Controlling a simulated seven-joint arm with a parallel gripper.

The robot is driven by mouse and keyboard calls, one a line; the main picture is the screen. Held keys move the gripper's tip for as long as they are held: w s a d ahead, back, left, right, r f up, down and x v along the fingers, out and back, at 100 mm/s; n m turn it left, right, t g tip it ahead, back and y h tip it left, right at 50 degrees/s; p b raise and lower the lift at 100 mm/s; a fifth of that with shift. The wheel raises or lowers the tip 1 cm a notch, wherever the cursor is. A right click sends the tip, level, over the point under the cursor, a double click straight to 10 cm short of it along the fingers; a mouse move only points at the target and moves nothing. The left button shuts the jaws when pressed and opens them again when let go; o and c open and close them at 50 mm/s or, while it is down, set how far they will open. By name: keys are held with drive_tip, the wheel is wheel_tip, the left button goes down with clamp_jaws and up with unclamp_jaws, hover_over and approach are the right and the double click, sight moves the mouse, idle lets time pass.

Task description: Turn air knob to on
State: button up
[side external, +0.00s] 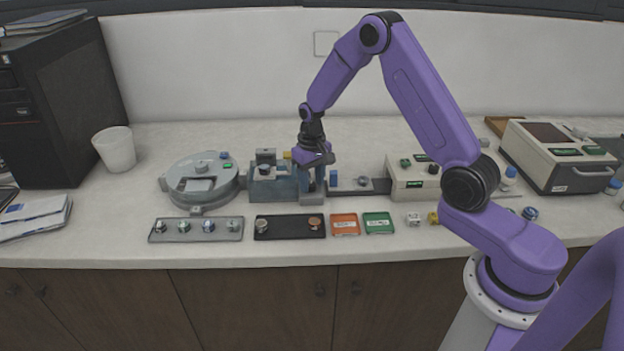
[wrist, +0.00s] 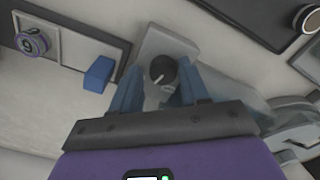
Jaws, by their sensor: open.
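The air knob (wrist: 163,72) looks like a round black knob with a white pointer line, set on a light grey block (wrist: 160,42) in the wrist view. The pointer slants toward the lower left; no on or off label is readable. My gripper (wrist: 158,78) is open, with one blue-grey finger on each side of the knob. I cannot tell whether either finger touches it. In the side external view my gripper (side external: 312,180) is lowered over the blue-grey press fixture (side external: 268,185) and hides the knob.
A blue block (wrist: 98,74) stands close left of the fingers in the wrist view. A round grey device (side external: 200,182) is left of the fixture, and a beige control box (side external: 410,178) is to the right. Trays and coloured cards (side external: 345,224) line the front of the counter.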

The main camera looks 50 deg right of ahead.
sight(310, 185)
drive_tip(key=shift+w+a+n, duration=0.15)
drive_tip(key=shift+a+n, duration=0.15)
drive_tip(key=shift+a, duration=0.1)
drive_tip(key=n, duration=0.2)
drive_tip(key=shift+n, duration=0.3)
drive_tip(key=shift+d+n, duration=0.1)
drive_tip(key=shift+n, duration=0.9)
drive_tip(key=n, duration=0.6)
drive_tip(key=shift+d, duration=0.15)
wheel_tip(310, 185, up, 18)
drive_tip(key=s+a+n, duration=0.1)
drive_tip(key=s+a, duration=0.5)
drive_tip(key=s, duration=0.5)
drive_tip(key=s+a+n, duration=0.1)
drive_tip(key=s+a, duration=0.6)
drive_tip(key=s, duration=0.5)
drive_tip(key=shift+a, duration=0.15)
drive_tip(key=shift+f, duration=0.1)
